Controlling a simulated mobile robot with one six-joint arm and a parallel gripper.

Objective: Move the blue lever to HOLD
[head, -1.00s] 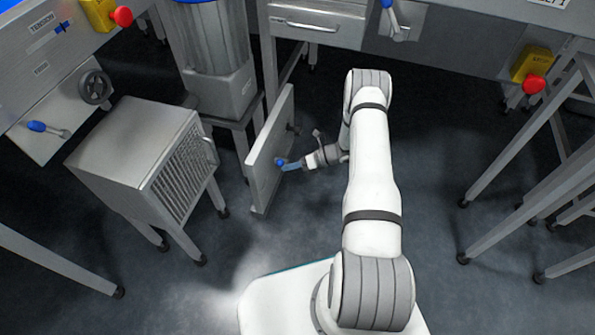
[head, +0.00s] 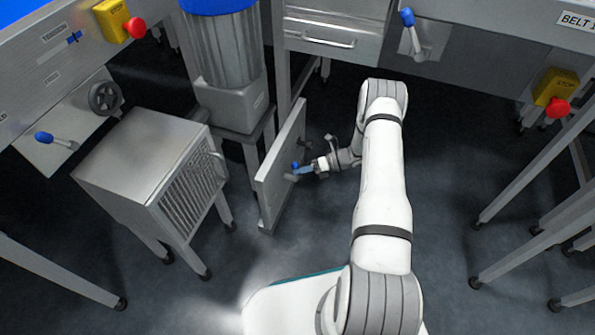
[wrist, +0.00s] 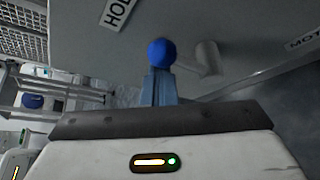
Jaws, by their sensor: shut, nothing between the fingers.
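The blue lever's round knob (head: 295,166) is at the upright grey panel (head: 283,165) in the middle of the head view. In the wrist view the knob (wrist: 161,53) is just beyond my fingertips, with a pale grey cylinder (wrist: 208,58) to its right. My gripper (head: 303,169) is shut and empty, its blue fingers (wrist: 160,86) pointing at the knob. I cannot tell whether they touch it. A partly cut-off label reading "HOL" (wrist: 117,12) is up and left of the knob. A label starting "MOT" (wrist: 304,40) is at the right edge.
A grey vented cabinet (head: 150,165) stands left of the panel. Other blue-knobbed levers are on the left machine (head: 44,138) and at the top (head: 408,18). Red stop buttons (head: 135,28) (head: 557,108) sit on yellow boxes. Open floor lies right of my arm.

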